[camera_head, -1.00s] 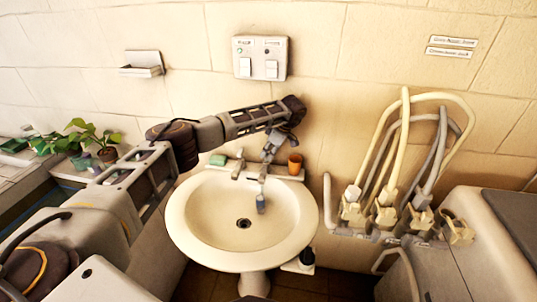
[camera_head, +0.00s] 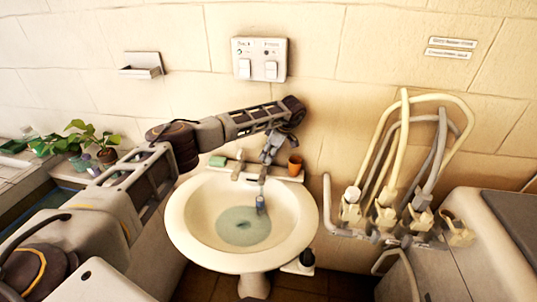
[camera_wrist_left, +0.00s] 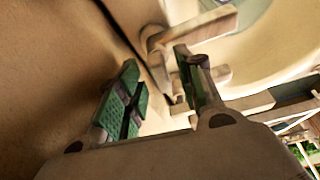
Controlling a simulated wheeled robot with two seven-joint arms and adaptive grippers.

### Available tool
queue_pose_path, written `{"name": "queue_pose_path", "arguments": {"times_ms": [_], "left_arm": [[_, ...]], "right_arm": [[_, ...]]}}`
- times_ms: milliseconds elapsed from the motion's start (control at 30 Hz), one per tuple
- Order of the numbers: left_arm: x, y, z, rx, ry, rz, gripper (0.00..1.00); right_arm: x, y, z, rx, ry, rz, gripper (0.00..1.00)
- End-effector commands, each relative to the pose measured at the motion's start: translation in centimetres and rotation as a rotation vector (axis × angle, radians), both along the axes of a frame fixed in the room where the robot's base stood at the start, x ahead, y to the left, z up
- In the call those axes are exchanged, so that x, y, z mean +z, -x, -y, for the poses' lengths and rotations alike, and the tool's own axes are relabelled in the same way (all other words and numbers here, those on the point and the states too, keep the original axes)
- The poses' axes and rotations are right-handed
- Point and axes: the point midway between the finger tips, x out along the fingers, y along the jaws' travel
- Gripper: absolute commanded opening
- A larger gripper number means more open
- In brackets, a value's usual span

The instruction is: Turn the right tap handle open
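The white washbasin (camera_head: 200,250) stands against the tiled wall, with pale water (camera_head: 243,226) in its bowl. The left tap (camera_head: 238,168) is at the back rim. The right tap (camera_head: 263,175) is just right of it, and my left gripper (camera_head: 268,153) covers its top, so its handle is mostly hidden in the head view. In the left wrist view, the two green-padded fingers of my left gripper (camera_wrist_left: 158,75) are apart, with pale tap parts (camera_wrist_left: 205,80) close beside the right finger. Contact cannot be told. My right gripper is not in view.
Hoses (camera_head: 440,150) and connectors are farther right, and a switch panel (camera_head: 260,58) is above.

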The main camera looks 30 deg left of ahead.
Motion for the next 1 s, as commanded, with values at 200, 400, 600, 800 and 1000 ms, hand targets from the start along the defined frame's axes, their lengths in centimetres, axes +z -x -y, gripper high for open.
{"name": "queue_pose_path", "arguments": {"times_ms": [200, 400, 600, 800, 1000], "left_arm": [[1.3, -0.1, 0.5, 0.0, 0.0, 0.001, 0.37], [3.7, -0.3, 1.5, -0.001, 0.0, 0.003, 0.37], [6.4, -0.5, 2.7, -0.002, 0.001, 0.003, 0.37], [9.0, -0.6, 3.8, -0.002, 0.001, 0.003, 0.37], [10.6, -0.7, 4.4, 0.0, 0.0, 0.001, 0.37]], "right_arm": [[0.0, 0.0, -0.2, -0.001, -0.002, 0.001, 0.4], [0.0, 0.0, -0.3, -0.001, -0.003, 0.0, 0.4], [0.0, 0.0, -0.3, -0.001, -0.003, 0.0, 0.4], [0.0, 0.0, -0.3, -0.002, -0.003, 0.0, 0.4], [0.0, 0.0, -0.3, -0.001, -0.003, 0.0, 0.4]]}}
